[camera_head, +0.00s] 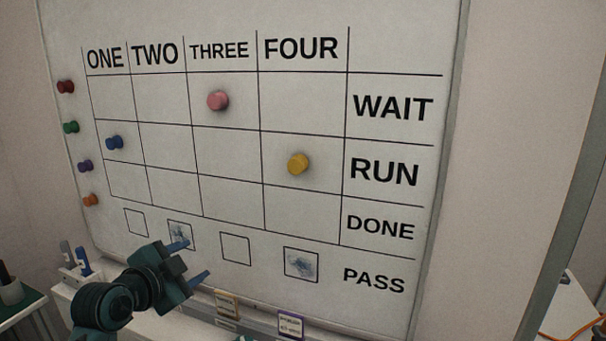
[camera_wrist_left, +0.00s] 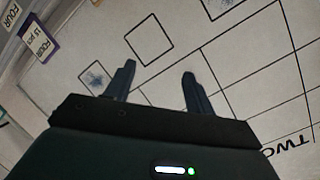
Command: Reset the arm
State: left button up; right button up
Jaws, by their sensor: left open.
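My left gripper (camera_head: 190,262) is open and empty in front of the lower left part of the whiteboard (camera_head: 400,50). Its two fingers also show spread in the left wrist view (camera_wrist_left: 160,82), with the board's grid and boxes behind them. My left arm comes in from the lower left of the head view. My right gripper is in neither view.
The board holds a pink magnet (camera_head: 218,100), a blue magnet (camera_head: 115,142) and a yellow magnet (camera_head: 298,163). Several magnets, one red (camera_head: 66,87), line its left edge. Smudges fill the second box and the fourth box (camera_head: 301,264). Markers (camera_head: 75,257) stand lower left.

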pick_arm(q)
jog(key=s+d+f+n+g+y+p, duration=0.1)
jog(key=s+f+n, duration=0.1)
jog(key=s+f, duration=0.45)
jog(key=s+d+f+n+g, duration=0.1)
jog(key=s+d+f+n, duration=0.2)
jog(key=f, duration=0.6)
jog(key=s+d+f+n, duration=0.1)
jog(key=s+f, duration=0.2)
jog(key=s, duration=0.3)
jog(key=s+d+f+n+g+p, duration=0.1)
jog(key=s+f+n, duration=0.1)
jog(key=s, duration=0.4)
jog(key=s+d+f+n, duration=0.1)
jog(key=s+d+f, duration=0.1)
jog(key=s+f, duration=0.2)
jog(key=shift+s+f+n, duration=0.35)
jog(key=shift+s+n, duration=0.05)
jog(key=shift+s, duration=0.85)
